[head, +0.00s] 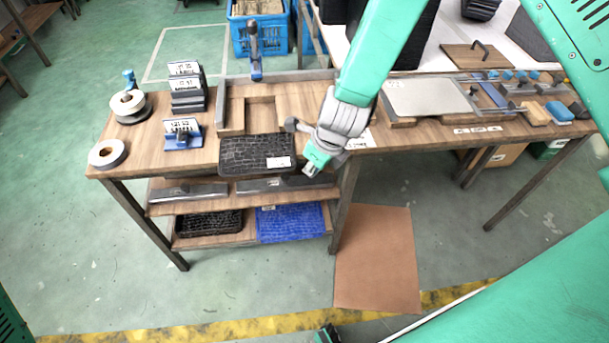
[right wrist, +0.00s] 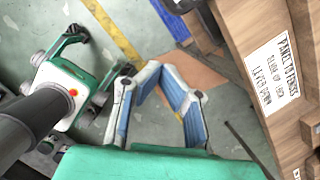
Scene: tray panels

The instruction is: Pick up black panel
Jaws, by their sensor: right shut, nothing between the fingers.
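A black textured panel (head: 257,152) with a white label lies flat at the front edge of the left tabletop, in the head view. A second black panel (head: 208,224) lies on the lowest shelf. My right gripper (head: 311,168) is just right of the upper black panel and apart from it. In the right wrist view its blue-padded fingers (right wrist: 160,68) lean together at the tips with nothing between them. My left gripper (right wrist: 108,52) shows in the right wrist view, fingers spread and empty, away from the panels. No black panel shows clearly in that view.
A blue panel (head: 291,223) lies beside the black one on the lowest shelf. Tape rolls (head: 108,153) and a labelled rack (head: 187,90) stand on the left tabletop. A wooden frame (head: 232,115) lies behind the upper black panel. A brown mat (head: 376,258) lies on the floor.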

